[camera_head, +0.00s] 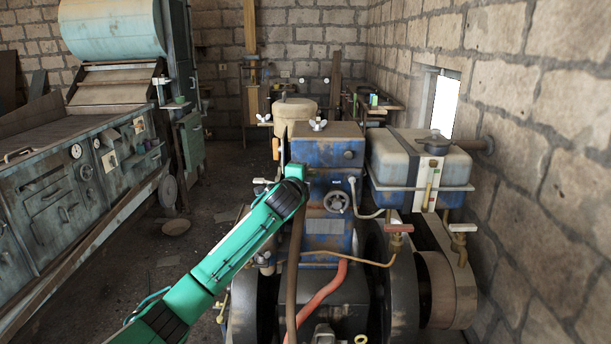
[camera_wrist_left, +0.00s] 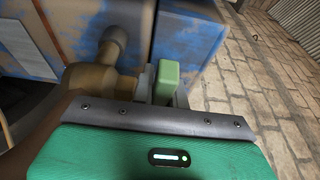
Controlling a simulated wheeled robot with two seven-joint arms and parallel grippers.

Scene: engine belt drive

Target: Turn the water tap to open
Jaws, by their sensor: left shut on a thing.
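My left arm reaches in from the lower left in the head view, and its gripper (camera_head: 295,173) is at the left side of the blue engine (camera_head: 328,225). In the left wrist view the gripper (camera_wrist_left: 165,82) is shut on a small green block, which looks like the water tap handle (camera_wrist_left: 166,76). A brown, rounded pipe fitting (camera_wrist_left: 112,48), apparently the tap body, is just left of the fingers, in front of the blue engine side. In the head view my gripper hides the tap. My right gripper is not in view.
Black flywheels flank the engine. A brown hose and a red hose (camera_head: 322,292) hang in front. Stone walls close the right side. Open floor lies at left.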

